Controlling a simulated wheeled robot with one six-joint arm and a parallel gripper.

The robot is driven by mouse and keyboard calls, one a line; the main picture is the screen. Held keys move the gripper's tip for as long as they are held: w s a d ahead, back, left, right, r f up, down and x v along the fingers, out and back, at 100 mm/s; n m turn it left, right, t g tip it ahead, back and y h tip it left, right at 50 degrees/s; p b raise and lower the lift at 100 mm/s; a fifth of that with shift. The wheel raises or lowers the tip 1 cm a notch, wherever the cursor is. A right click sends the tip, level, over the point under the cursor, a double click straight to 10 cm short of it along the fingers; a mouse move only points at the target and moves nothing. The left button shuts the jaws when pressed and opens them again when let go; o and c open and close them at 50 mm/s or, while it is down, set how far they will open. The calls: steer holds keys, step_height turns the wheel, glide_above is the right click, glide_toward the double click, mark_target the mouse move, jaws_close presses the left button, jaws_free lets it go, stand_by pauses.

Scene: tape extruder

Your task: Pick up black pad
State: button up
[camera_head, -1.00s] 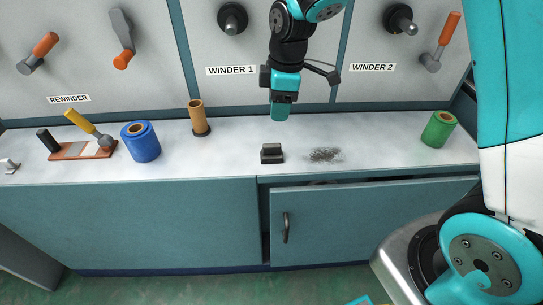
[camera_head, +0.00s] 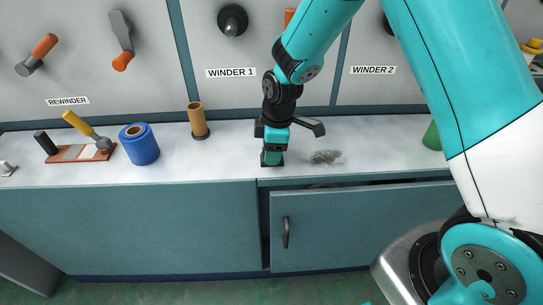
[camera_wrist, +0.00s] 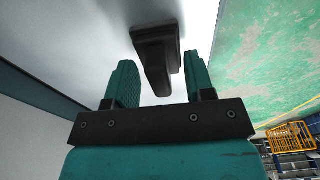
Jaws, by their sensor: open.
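The black pad (camera_wrist: 153,38) shows in the wrist view as a dark base with a narrower grip rising toward my fingers. My gripper (camera_head: 273,156) points down over it on the white counter (camera_head: 225,160), near the front edge. In the wrist view its two teal fingers (camera_wrist: 157,62) are apart, one on each side of the pad's grip, with gaps visible on both sides. The fingers hold nothing. In the head view my gripper hides most of the pad.
A dark smudge of grit (camera_head: 326,157) lies right of the pad. A brown core (camera_head: 197,120), a blue roll (camera_head: 139,144) and a board with tools (camera_head: 75,152) stand to the left. A green roll (camera_head: 432,137) is partly hidden by my arm. The cabinet door (camera_head: 365,222) below is slightly ajar.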

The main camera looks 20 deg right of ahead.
jaws_close()
steer(key=shift+r, duration=0.15)
step_height(320, 180, up, 20)
steer(key=p, duration=0.2)
stand_by(0.3)
steer(key=c, duration=0.8)
jaws_free()
jaws_close()
